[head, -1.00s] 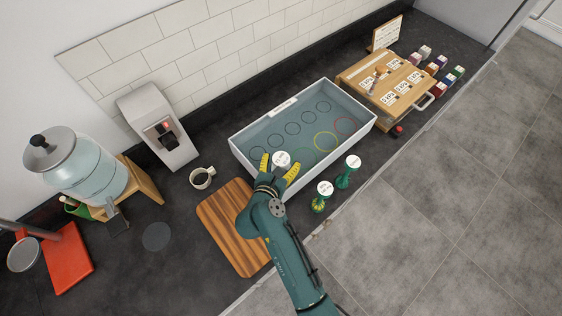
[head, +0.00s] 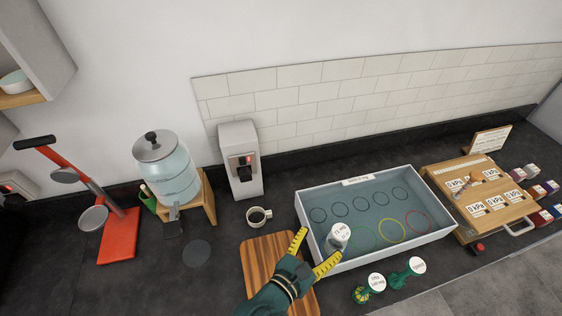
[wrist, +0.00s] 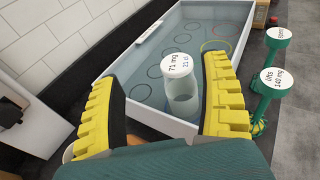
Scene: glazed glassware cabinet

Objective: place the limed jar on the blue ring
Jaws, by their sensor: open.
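A small clear glass jar (head: 337,236) with a white lid stands upright in the front left corner of the grey-blue tray (head: 446,232). In the wrist view the jar is between and just beyond the fingertips, with gaps on both sides. Green (head: 363,237), yellow (head: 392,230) and red (head: 418,221) rings lie along the tray's front. I cannot make out a blue ring; the jar hides the floor beneath it.
Two green stands with white labelled tops (head: 375,283) (head: 417,265) are in front of the tray. A wooden board (head: 262,258) and a cup (head: 258,216) are to its left. A wooden box with kPa labels (head: 470,212) stands to its right. Dark rings line the tray's back.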

